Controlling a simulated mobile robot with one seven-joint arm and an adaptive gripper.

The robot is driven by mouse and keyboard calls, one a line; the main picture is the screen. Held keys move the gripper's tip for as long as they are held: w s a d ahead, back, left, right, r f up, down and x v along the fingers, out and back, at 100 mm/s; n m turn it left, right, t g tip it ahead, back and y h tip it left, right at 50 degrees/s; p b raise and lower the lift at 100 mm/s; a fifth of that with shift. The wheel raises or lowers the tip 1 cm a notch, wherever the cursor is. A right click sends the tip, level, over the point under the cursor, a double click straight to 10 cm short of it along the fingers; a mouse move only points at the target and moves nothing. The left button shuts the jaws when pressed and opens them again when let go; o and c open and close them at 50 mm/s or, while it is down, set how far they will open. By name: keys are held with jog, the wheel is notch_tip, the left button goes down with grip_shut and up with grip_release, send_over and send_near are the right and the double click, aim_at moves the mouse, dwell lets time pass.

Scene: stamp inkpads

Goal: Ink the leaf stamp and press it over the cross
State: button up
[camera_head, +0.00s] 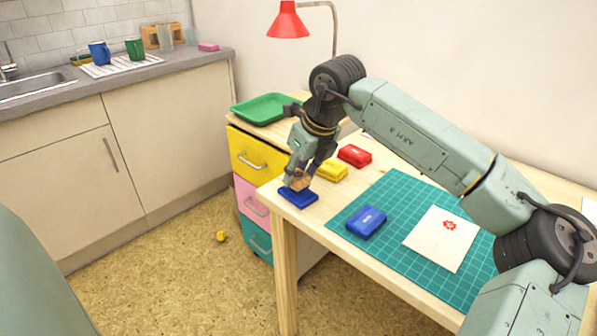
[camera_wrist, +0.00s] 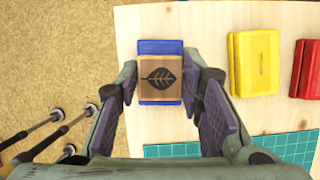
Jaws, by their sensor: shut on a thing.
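The leaf stamp (camera_wrist: 160,77), a wooden block with a dark leaf on its top, is between the fingers of my gripper (camera_wrist: 165,85). In the head view the stamp (camera_head: 298,181) is at or just above the blue inkpad (camera_head: 299,198) at the table's left corner; I cannot tell whether they touch. The blue pad (camera_wrist: 160,46) shows past the stamp in the wrist view. My gripper (camera_head: 299,178) is shut on the stamp and points down. A white card (camera_head: 432,250) with a red print (camera_head: 449,226) lies on the green mat; I cannot make out a cross.
A blue labelled case (camera_head: 366,222) sits on the cutting mat (camera_head: 385,190), left of the card. Yellow (camera_head: 331,170) and red (camera_head: 355,155) inkpads stand behind the blue pad. A green tray (camera_head: 265,108) is on the drawer unit. The table edge is close to the blue pad.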

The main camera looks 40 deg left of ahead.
aim_at(299, 175)
jog(key=shift+r+p, duration=1.85)
jog(key=shift+r, duration=0.95)
jog(key=o, duration=0.5)
jog(key=shift+c, duration=0.2)
jog(key=c, duration=0.5)
